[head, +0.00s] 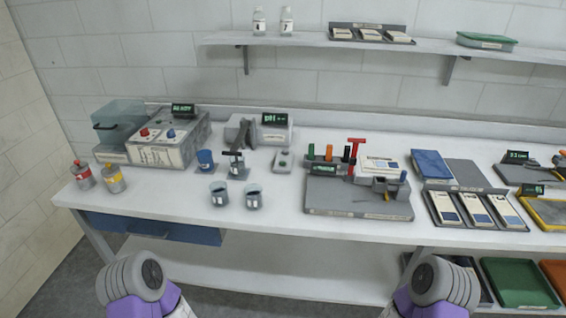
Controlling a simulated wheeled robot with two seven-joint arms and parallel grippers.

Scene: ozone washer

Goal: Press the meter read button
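A grey and white meter (258,135) with a dark display reading "pH" in green stands at the back of the bench, left of the middle. A small pale grey unit (284,161) with a round button-like spot on top lies in front of it to the right. Which part is the read button is too small to tell. Purple and grey parts of my two arms show at the bottom edge, left and right, well short of the bench. No gripper fingers show, so both grippers are out of view.
Two small cups (219,194), a blue cup (205,160) and a dark clamp stand (235,164) stand left of the small unit. A grey tool board (340,207) lies to its right. Red and yellow bottles (112,179) stand at the left. The front bench strip is mostly clear.

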